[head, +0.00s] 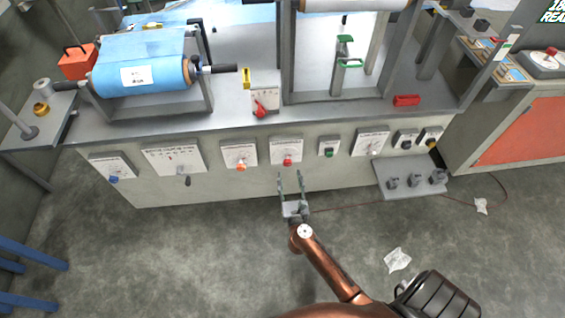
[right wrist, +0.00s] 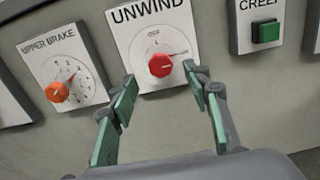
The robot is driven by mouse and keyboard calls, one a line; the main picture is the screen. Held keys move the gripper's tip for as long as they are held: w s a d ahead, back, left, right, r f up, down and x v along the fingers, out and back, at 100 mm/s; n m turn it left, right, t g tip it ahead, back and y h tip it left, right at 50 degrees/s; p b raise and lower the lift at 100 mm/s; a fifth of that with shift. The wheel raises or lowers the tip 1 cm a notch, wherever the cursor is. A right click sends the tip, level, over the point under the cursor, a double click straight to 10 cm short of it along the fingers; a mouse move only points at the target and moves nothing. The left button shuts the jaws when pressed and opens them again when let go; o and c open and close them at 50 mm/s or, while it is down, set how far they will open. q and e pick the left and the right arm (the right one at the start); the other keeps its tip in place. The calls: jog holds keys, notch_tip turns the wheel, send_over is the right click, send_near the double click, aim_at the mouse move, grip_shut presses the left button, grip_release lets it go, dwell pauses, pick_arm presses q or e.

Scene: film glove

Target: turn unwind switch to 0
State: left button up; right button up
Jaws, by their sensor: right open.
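The unwind switch is a red round knob (right wrist: 160,64) on a white plate marked UNWIND (right wrist: 150,22). A small light pointer line on the knob points to the right, away from the mark above it. In the head view the red knob (head: 287,161) sits on the front panel of the machine. My right gripper (head: 290,175) is open and empty in front of and just below this plate. In the right wrist view its green-padded fingers (right wrist: 158,80) stand apart, on either side below the knob, not touching it. My left gripper is not in view.
An orange UPPER BRAKE knob (right wrist: 57,92) is left of the switch, and a green CREEP button (right wrist: 266,32) is right of it. A grey step with pedals (head: 410,180) stands at the right. Crumpled paper (head: 397,260) lies on otherwise open floor.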

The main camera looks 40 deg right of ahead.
aim_at(288, 165)
jog(key=b+x, duration=0.1)
jog(key=x, duration=0.6)
jog(key=shift+w+d+r+b, duration=0.1)
jog(key=shift+w+d+b, duration=0.1)
jog(key=shift+w+b, duration=0.1)
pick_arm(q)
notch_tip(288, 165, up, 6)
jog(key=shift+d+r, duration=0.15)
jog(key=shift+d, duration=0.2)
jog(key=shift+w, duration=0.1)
pick_arm(e)
jog(key=shift+c, duration=0.2)
jog(key=c, duration=1.1)
